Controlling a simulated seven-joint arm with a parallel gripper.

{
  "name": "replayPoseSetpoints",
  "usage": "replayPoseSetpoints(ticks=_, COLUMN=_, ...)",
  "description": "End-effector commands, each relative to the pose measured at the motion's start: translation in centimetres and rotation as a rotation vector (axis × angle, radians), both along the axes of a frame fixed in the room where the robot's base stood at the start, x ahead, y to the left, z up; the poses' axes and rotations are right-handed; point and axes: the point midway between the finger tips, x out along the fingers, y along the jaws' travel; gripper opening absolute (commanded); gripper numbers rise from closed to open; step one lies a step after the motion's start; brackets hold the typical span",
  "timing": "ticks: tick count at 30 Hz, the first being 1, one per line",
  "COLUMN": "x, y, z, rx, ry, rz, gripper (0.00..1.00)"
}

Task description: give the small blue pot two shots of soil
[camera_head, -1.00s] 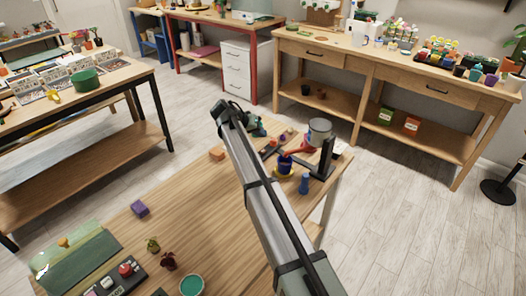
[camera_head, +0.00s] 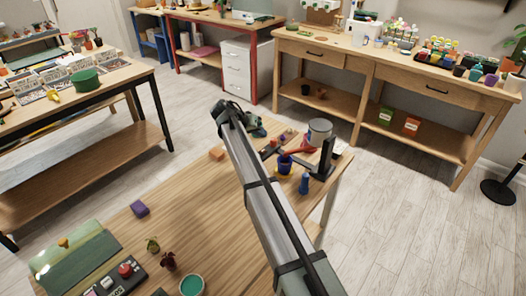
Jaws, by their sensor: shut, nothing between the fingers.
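A small dark blue pot (camera_head: 285,165) stands upright on a yellow saucer (camera_head: 283,173) near the far right end of the wooden table. Beside it is a black stand (camera_head: 327,157) with a red part (camera_head: 298,150) reaching toward the pot. A grey container with a brownish inside (camera_head: 319,131) is behind the stand. The inside of the pot is too small to make out. My arm crosses the middle of the view, and a grey-green part of it shows beyond its bend, to the left of the stand. My gripper's fingers cannot be seen.
A blue bottle-like object (camera_head: 304,183) stands just in front of the stand. An orange block (camera_head: 217,153) and a purple block (camera_head: 140,208) lie on the table (camera_head: 190,205). Small plants, a button panel (camera_head: 117,281) and a green-topped pot (camera_head: 191,285) are at the near left. The table's middle is clear.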

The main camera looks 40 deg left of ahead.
Motion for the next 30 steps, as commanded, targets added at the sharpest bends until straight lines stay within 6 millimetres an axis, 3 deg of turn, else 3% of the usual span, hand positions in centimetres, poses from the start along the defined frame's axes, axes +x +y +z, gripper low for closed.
replayPoseSetpoints(ticks=25, x=0.0, y=0.0, z=0.0, rx=0.000, ry=0.000, rz=0.000, gripper=0.00)
replayPoseSetpoints(ticks=30, x=0.0, y=0.1, z=1.4, rx=0.002, ry=-0.001, rz=0.000, gripper=0.00)
